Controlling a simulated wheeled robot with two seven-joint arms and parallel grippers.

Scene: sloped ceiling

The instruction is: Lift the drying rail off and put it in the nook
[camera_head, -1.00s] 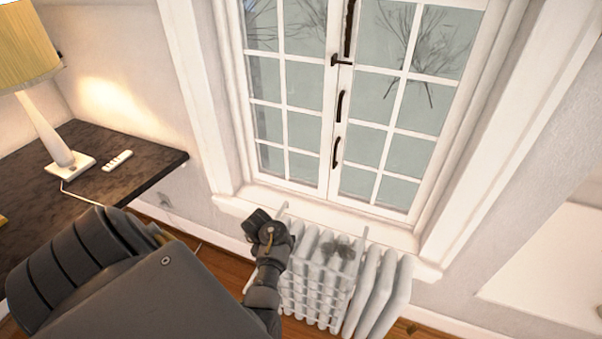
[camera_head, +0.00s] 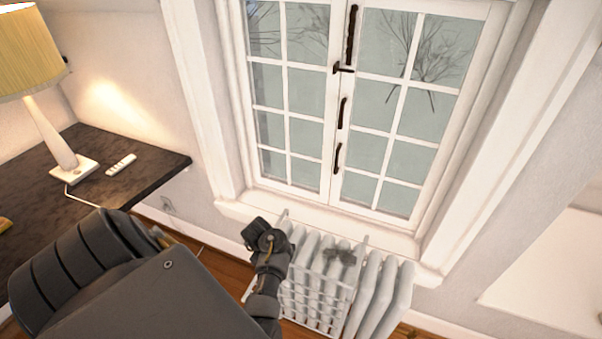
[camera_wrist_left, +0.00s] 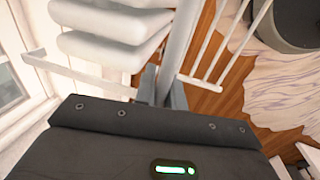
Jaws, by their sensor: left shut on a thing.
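The drying rail (camera_head: 318,305) is a white wire rack at the front of the white radiator (camera_head: 393,290), under the window. Two thin end arms stand up at its top. My left gripper (camera_head: 272,240) is at its left end. In the left wrist view the gripper's fingers (camera_wrist_left: 163,90) are shut on a white bar of the rail (camera_wrist_left: 240,42). The radiator's rounded columns (camera_wrist_left: 110,22) are close by. The fingertips are not clear in the head view. My right gripper is in neither view. I cannot tell which place is the nook.
A dark desk (camera_head: 135,165) with a lamp (camera_head: 60,150) and a white remote (camera_head: 122,164) stands at the left. The window sill (camera_head: 320,228) is just behind the radiator. A white surface (camera_head: 550,265) is at the right. A patterned rug (camera_wrist_left: 265,95) lies on the wooden floor.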

